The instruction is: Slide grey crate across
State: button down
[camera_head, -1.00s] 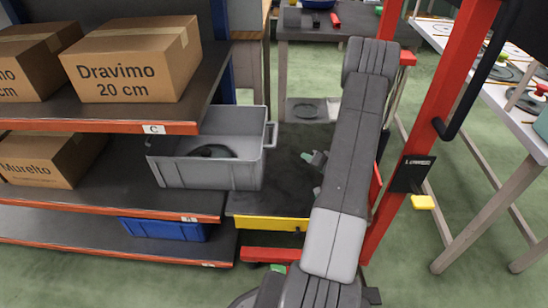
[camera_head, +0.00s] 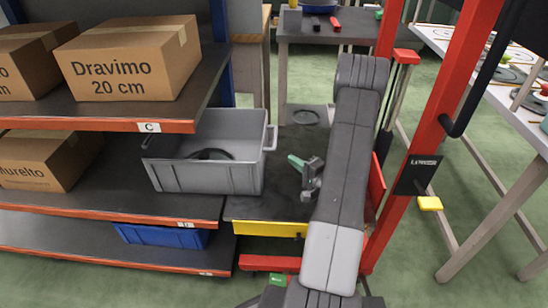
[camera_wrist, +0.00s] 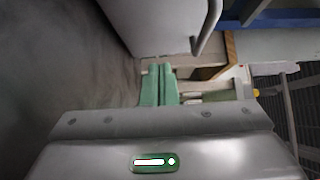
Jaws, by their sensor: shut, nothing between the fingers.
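The grey crate (camera_head: 208,179) is an open box with a dark item (camera_head: 211,154) inside. It sits on the middle shelf level, and its right end reaches past the shelf's right end beside a dark deck (camera_head: 262,208). My gripper (camera_head: 295,161) is right of the crate, low over the deck. Its green fingers are together and empty, pointing left toward the crate with a gap between. In the wrist view the green fingers (camera_wrist: 158,84) are shut, and the crate's pale side (camera_wrist: 150,20) and handle (camera_wrist: 212,28) show above them. The deck behind my arm is hidden.
A shelf unit holds cardboard boxes (camera_head: 126,72) above and left of the crate. A blue bin (camera_head: 162,235) sits on the bottom shelf. A grey table (camera_head: 325,32) stands behind, and a white-topped table (camera_head: 530,90) stands at right. A red upright (camera_head: 435,130) is right of my arm.

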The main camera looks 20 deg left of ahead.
jog(key=b+x, duration=0.1)
jog(key=x, duration=0.4)
jog(key=shift+s+f, duration=0.1)
jog(key=shift+s, duration=0.05)
jog(key=shift+s+a+b, duration=0.15)
jog(key=shift+a+b, duration=0.05)
jog(key=shift+a, duration=0.25)
jog(key=shift+s+a+b, duration=0.15)
jog(key=shift+s+a, duration=0.05)
jog(key=shift+a, duration=0.3)
jog(key=shift+s+a, duration=0.2)
jog(key=shift+a, duration=0.55)
jog(key=shift+w, duration=0.1)
